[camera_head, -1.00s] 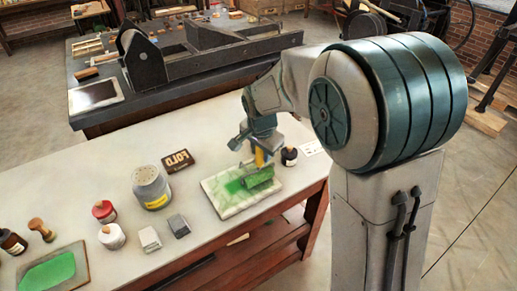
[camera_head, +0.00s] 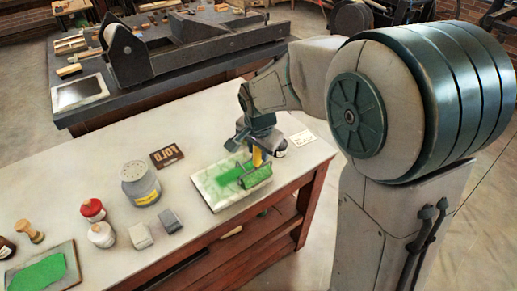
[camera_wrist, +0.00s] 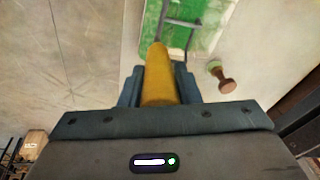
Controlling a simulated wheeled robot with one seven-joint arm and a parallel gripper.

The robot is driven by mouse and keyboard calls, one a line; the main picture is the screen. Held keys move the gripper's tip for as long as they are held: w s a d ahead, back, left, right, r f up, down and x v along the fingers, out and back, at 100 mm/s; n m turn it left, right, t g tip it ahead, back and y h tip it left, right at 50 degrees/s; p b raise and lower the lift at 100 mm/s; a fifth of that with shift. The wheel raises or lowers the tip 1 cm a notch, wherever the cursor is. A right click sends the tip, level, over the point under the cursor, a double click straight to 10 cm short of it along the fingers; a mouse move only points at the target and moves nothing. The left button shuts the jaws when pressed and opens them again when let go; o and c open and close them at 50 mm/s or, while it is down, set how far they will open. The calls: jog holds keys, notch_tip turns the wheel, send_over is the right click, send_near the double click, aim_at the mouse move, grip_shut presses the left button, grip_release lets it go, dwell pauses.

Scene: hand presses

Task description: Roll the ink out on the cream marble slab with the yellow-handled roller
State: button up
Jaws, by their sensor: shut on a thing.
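The cream marble slab (camera_head: 212,201) lies near the table's front right edge, with a patch of green ink (camera_head: 229,175) across its middle. The roller (camera_head: 258,177) is green with ink and is at the slab's right part; I cannot tell whether it touches the slab. Its yellow handle (camera_head: 257,157) stands upright below my gripper (camera_head: 257,147). In the wrist view the yellow handle (camera_wrist: 158,78) sits between the two fingers of my gripper (camera_wrist: 158,88), which is shut on it. The grey roller frame (camera_wrist: 182,23) shows over green ink; the drum is out of sight there.
A POLO block (camera_head: 166,157), grey tin (camera_head: 140,185), red-capped jar (camera_head: 93,210) and two grey blocks stand left. A green-inked plate (camera_head: 45,272) lies far left.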

jog(key=shift+w+p+v, duration=0.25)
jog(key=shift+p+v, duration=0.4)
jog(key=shift+v, duration=0.3)
jog(key=shift+w+p+v, duration=0.2)
jog(key=shift+p+v, duration=0.4)
jog(key=shift+v, duration=0.4)
